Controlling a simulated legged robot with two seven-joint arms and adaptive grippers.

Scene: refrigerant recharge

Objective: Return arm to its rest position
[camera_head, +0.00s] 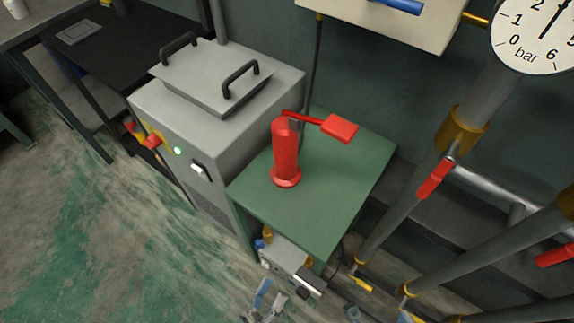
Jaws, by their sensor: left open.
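My left gripper (269,297) shows at the bottom edge, left of centre, with its fingertips apart and nothing seen between them. It is below the front edge of the green table (330,215), close under a small grey box-shaped unit (290,262) with a dark handle-like part. Small grey-blue pieces at the bottom edge further right (380,316) may be tips of my right gripper, but they are mostly cut off. A red cylinder with a lever and red paddle (286,155) stands upright on the green table, apart from my grippers.
A grey machine (215,120) with a two-handled lid and a red knob stands left of the table. Pipes with brass fittings and red handles (435,180) fill the right side. A bar gauge (538,30) is at top right. The floor at lower left is clear.

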